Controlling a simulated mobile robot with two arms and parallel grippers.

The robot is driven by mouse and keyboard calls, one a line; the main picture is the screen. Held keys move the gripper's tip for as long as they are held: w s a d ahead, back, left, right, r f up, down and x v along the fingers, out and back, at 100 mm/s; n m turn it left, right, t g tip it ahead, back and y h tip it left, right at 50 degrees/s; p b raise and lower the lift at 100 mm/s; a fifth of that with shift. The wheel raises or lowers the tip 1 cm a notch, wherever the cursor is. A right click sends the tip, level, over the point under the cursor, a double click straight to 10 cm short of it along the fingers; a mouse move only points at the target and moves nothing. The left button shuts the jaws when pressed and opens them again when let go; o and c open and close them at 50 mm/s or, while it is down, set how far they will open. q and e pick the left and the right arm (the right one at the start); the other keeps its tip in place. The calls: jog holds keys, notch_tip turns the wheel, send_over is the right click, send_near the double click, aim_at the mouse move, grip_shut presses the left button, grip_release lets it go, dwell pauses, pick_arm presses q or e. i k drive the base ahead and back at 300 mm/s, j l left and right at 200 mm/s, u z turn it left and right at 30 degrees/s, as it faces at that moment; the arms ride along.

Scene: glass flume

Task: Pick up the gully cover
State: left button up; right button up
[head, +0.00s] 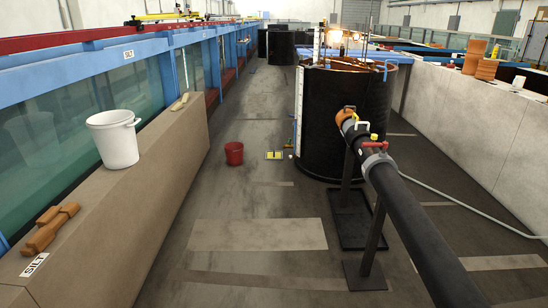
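I cannot tell for certain which thing is the gully cover. Pale rectangular panels lie flush in the grey floor, a large one (258,234) in the middle foreground and another (502,262) at the lower right. A small flat yellow item (274,155) lies on the floor beside the red bucket, too small to make out. Neither of my grippers is in view.
A black pipe (415,205) on stands blocks the right.

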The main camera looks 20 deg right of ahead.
aim_at(269, 155)
jog(key=i+z, duration=0.2)
jog(key=i, duration=0.25)
jog(key=i+l+z, duration=0.1)
jog(key=i+z, duration=0.2)
jog(key=i, duration=0.8)
jog(key=i+j+z, duration=0.15)
jog(key=i+z, duration=0.15)
jog(key=i, duration=3)
jog(key=i+u, duration=0.25)
jog(key=i, duration=0.85)
jog(key=i+l+u, duration=0.1)
jog(key=i+u, duration=0.15)
jog(key=i, duration=0.9)
